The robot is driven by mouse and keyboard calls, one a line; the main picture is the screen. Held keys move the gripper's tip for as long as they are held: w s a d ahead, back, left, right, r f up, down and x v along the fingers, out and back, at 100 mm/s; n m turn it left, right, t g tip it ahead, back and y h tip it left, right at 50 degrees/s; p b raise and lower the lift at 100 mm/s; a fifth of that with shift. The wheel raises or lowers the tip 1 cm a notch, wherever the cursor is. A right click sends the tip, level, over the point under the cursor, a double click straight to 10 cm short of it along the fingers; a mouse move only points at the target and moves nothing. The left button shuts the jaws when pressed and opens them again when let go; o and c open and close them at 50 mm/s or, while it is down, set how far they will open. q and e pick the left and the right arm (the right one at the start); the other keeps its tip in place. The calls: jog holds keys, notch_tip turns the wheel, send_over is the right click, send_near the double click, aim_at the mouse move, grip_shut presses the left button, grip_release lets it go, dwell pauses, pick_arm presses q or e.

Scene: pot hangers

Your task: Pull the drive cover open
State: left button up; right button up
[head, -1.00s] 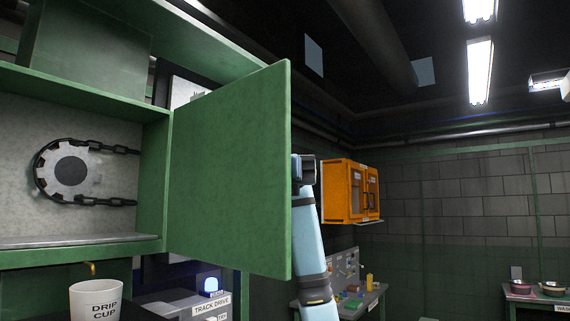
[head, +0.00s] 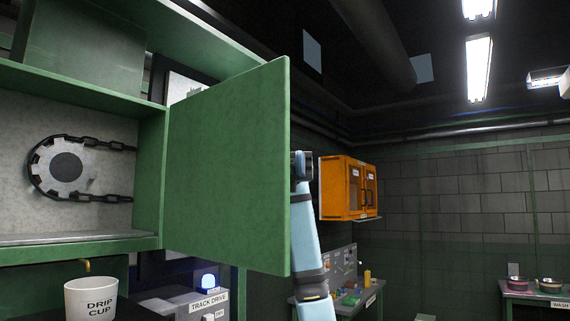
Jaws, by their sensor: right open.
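The drive cover (head: 225,165) is a flat green hinged door on a green cabinet. It stands swung well open, hinged at its left edge, with its free edge toward the right. Inside the cabinet, a toothed wheel (head: 66,167) with a dark chain (head: 105,197) around it shows fully uncovered. My right arm rises in blue just right of the cover's free edge. Its dark wrist end is at the cover's edge, and the fingers of my right gripper are hidden behind the cover, so contact cannot be told. My left gripper is not in view.
A white drip cup (head: 91,298) sits below the cabinet at left. A blue lamp (head: 208,281) stands on a unit labelled track drive. An orange wall cabinet (head: 347,188) and a cluttered bench are beyond my right arm. The right side is mostly free room.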

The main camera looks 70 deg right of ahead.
jog(key=w+d, duration=0.2)
jog(key=d, duration=1.1)
jog(key=shift+w+d, duration=0.25)
jog(key=shift+w, duration=0.15)
